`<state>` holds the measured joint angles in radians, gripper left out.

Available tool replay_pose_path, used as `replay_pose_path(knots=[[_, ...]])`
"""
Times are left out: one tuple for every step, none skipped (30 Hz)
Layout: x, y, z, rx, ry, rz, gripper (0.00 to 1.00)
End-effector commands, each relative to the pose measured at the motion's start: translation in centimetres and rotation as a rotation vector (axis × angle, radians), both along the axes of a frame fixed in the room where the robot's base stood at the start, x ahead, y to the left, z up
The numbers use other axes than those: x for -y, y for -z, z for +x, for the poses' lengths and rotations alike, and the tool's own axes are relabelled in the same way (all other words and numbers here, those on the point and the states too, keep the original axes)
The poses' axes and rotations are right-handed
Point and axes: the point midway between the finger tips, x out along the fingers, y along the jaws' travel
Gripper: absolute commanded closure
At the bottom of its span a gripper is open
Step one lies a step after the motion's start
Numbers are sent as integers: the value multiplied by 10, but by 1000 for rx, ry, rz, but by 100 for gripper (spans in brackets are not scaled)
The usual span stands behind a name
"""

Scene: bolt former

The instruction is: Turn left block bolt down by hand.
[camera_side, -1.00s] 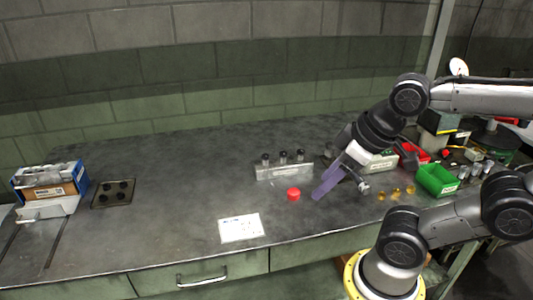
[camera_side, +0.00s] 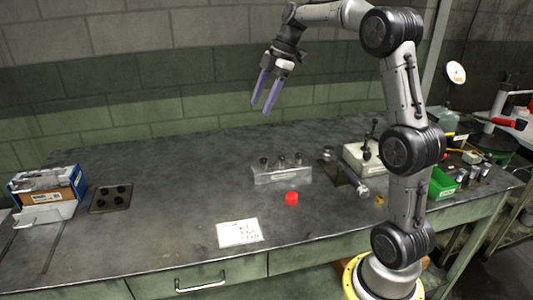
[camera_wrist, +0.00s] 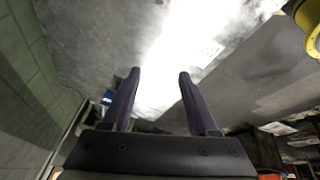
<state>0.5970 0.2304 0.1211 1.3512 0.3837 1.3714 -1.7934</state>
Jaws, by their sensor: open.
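A pale block (camera_side: 283,175) stands near the middle of the bench, with a row of three dark-topped bolts on it. The leftmost bolt (camera_side: 263,163) is upright at the block's left end; its thread is too small to make out. My gripper (camera_side: 260,107) is high above the bench, up and slightly left of the block in the side view, fingers pointing down. Its purple fingers are apart with nothing between them. The wrist view also shows the empty fingers of my gripper (camera_wrist: 159,75); I cannot make out the block there because of glare.
A red cap (camera_side: 291,198) lies in front of the block, and a white sheet (camera_side: 239,232) nearer the front edge. A machine with a lever (camera_side: 366,155) stands right of the block. A dark holed plate (camera_side: 110,198) and boxes (camera_side: 47,187) are at left. The bench between is clear.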

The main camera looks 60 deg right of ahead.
Motion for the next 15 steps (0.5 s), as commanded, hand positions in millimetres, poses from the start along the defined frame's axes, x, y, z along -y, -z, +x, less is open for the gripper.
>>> replay_pose_path(knots=[[26, 16, 4, -18, 42, 24, 40], [38, 25, 6, -28, 65, 36, 40], [53, 35, 6, -39, 92, 49, 40], [63, 44, 5, -51, 110, 59, 40], [71, 51, 3, -61, 126, 67, 40], [80, 61, 0, -75, 145, 78, 40], [85, 67, -3, -85, 157, 88, 40], [89, 72, -6, -93, 167, 94, 40], [94, 75, -8, -98, 179, 100, 40], [95, 76, -9, -98, 183, 100, 40], [96, 77, -10, -99, 186, 100, 40], [96, 78, -10, -99, 187, 100, 40], [95, 81, -10, -99, 186, 101, 40], [93, 84, -9, -99, 186, 101, 40], [92, 88, -8, -100, 185, 101, 40]])
